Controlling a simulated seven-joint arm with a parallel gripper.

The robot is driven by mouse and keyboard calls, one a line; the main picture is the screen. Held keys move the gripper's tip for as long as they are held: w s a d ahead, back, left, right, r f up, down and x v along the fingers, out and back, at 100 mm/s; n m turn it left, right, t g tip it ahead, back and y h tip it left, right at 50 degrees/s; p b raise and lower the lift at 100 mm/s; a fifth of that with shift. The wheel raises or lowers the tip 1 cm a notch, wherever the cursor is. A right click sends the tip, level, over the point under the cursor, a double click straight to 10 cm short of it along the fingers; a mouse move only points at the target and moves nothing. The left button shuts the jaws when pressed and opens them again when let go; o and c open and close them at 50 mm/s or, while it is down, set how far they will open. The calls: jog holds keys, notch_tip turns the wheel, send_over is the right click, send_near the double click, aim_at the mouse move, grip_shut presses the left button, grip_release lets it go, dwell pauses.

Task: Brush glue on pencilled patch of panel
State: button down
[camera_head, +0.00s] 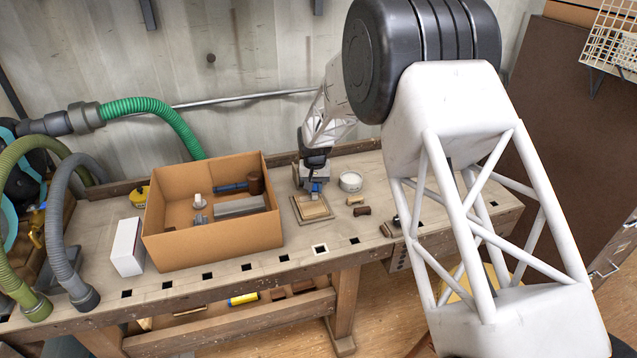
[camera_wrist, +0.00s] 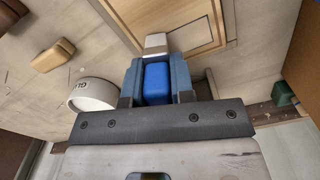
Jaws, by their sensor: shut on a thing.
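My gripper (camera_head: 316,189) is shut on a brush with a blue handle (camera_wrist: 156,82). The brush's pale end (camera_wrist: 155,42) points toward the wooden panel (camera_wrist: 126,28) and overlaps its near edge in the wrist view; I cannot tell whether it touches. In the head view the panel (camera_head: 299,210) lies flat on the bench, just below my gripper. Faint lines show on the panel in the wrist view, but I cannot make out the patch or any glue clearly. The white glue pot (camera_head: 350,184) stands right of my gripper; it also shows in the wrist view (camera_wrist: 92,96).
A cardboard box (camera_head: 213,244) holding tools stands left of the panel, with a white box (camera_head: 127,247) beyond it. A tan block (camera_head: 355,200) and a dark brown block (camera_head: 362,211) lie right of the panel. Hoses (camera_head: 60,230) fill the left end.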

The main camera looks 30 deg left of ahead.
jog(key=shift+s+a+f, duration=0.15)
jog(key=shift+s+a, duration=0.95)
jog(key=shift+s+a+f, duration=0.1)
jog(key=shift+s+a, duration=0.95)
jog(key=shift+s, duration=0.05)
jog(key=w+d, duration=0.4)
jog(key=shift+r, duration=0.1)
jog(key=shift+w+d, duration=0.25)
jog(key=shift+w+d+r, duration=0.1)
jog(key=shift+w+d, duration=0.3)
jog(key=shift+w, duration=0.05)
notch_tip(320, 180, up, 8)
jog(key=w+d+n, duration=0.1)
jog(key=w+d, duration=0.4)
jog(key=d, duration=0.3)
jog(key=w+d+n, duration=0.2)
jog(key=w+d, duration=0.3)
jog(key=d, duration=0.4)
jog(key=shift+w, duration=0.4)
jog(key=shift+d, duration=0.1)
jog(key=shift+f, duration=3.05)
